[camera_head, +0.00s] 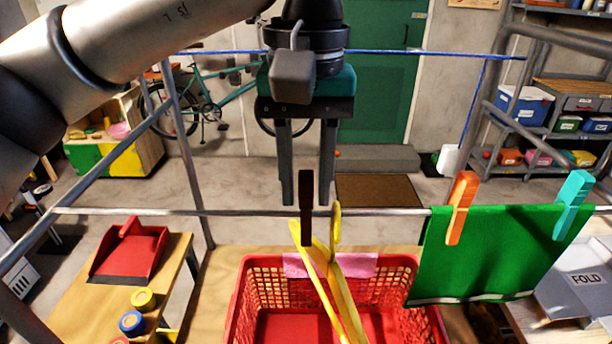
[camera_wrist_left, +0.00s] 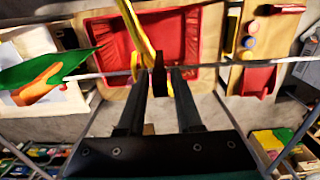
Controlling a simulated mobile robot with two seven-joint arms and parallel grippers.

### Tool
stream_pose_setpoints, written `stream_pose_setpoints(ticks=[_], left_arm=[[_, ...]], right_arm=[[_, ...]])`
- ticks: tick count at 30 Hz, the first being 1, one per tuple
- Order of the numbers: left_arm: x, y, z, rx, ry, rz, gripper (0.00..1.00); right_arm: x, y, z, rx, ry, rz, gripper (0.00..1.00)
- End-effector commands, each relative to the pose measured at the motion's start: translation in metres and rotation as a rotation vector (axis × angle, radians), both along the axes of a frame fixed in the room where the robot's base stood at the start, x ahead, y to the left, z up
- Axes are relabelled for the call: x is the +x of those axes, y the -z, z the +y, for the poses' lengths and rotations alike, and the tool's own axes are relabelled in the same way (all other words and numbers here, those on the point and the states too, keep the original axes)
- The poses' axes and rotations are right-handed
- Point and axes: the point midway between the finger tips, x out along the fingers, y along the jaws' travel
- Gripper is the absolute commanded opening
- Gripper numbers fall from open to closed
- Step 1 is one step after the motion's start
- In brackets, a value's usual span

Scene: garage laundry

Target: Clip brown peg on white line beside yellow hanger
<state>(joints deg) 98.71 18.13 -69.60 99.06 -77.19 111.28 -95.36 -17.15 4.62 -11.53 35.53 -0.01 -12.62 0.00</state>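The brown peg (camera_head: 306,208) stands upright at the white line (camera_head: 130,212) and crosses it, just left of the yellow hanger (camera_head: 335,262), whose hook is at the line. My left gripper (camera_head: 306,200) points down with its fingers apart, one on each side of the peg's upper end. In the left wrist view the peg (camera_wrist_left: 159,78) shows between the open finger tips (camera_wrist_left: 160,85), with gaps on both sides. The yellow hanger (camera_wrist_left: 138,30) is close by it there. My right gripper is not in view.
A green cloth (camera_head: 490,255) hangs on the line to the right, under an orange peg (camera_head: 461,207) and a teal peg (camera_head: 573,204). A red basket (camera_head: 255,290) stands below the hanger. A blue line (camera_head: 400,52) runs behind. The line left of the peg is bare.

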Motion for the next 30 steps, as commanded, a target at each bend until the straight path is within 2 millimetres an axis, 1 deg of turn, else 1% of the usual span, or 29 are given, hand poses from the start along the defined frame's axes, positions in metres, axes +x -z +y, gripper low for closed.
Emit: stream_pose_setpoints(ticks=[1, 4, 5, 16, 19, 23, 27, 30], left_arm=[[0.000, -0.001, 0.000, 0.000, 0.000, -0.001, 0.41], [0.000, -0.001, 0.000, -0.001, 0.000, -0.002, 0.52], [0.000, -0.001, 0.000, -0.001, 0.000, -0.002, 0.53], [0.001, -0.002, 0.000, -0.001, -0.001, -0.003, 0.53], [0.001, -0.006, 0.000, -0.002, -0.001, -0.005, 0.53], [0.001, -0.024, -0.001, -0.003, 0.000, -0.006, 0.53], [0.001, -0.057, -0.001, -0.003, -0.003, -0.008, 0.53], [0.001, -0.078, 0.000, -0.002, -0.003, -0.007, 0.53]], right_arm=[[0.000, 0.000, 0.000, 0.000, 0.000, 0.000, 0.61], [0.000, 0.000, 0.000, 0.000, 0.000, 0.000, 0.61], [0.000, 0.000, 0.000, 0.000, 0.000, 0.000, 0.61], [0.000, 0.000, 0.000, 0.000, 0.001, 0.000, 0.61], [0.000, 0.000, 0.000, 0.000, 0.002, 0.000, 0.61], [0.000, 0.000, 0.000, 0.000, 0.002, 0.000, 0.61], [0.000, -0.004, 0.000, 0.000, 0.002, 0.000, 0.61], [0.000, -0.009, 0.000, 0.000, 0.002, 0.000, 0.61]])
